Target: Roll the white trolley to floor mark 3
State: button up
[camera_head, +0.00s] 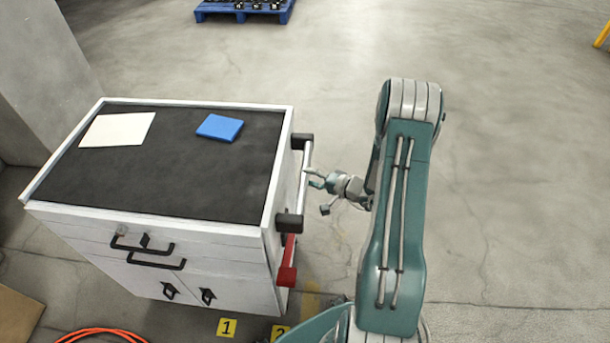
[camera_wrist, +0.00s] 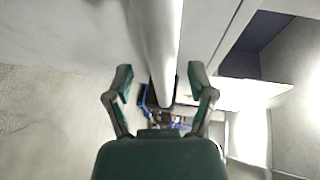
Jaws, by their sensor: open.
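The white trolley (camera_head: 170,228) stands at the left in the head view, with a dark top. Its grey push bar (camera_head: 305,160) runs between two black mounts on its right side, and a red lever (camera_head: 288,270) sits below. My gripper (camera_head: 312,178) is at the right of the bar, its fingers pointing at it. In the wrist view my gripper (camera_wrist: 160,80) is open, and the push bar (camera_wrist: 155,35) passes between the two fingers without visible grip. Yellow floor marks 1 (camera_head: 226,327) and 2 (camera_head: 279,332) lie near the trolley's front. Mark 3 is not in view.
A white sheet (camera_head: 117,129) and a blue block (camera_head: 219,127) lie on the trolley top. A blue pallet (camera_head: 243,12) with dark items stands at the back. An orange hose (camera_head: 100,333) lies at front left. A grey wall borders the left.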

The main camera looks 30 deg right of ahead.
jog(key=shift+x, duration=1)
grip_shut()
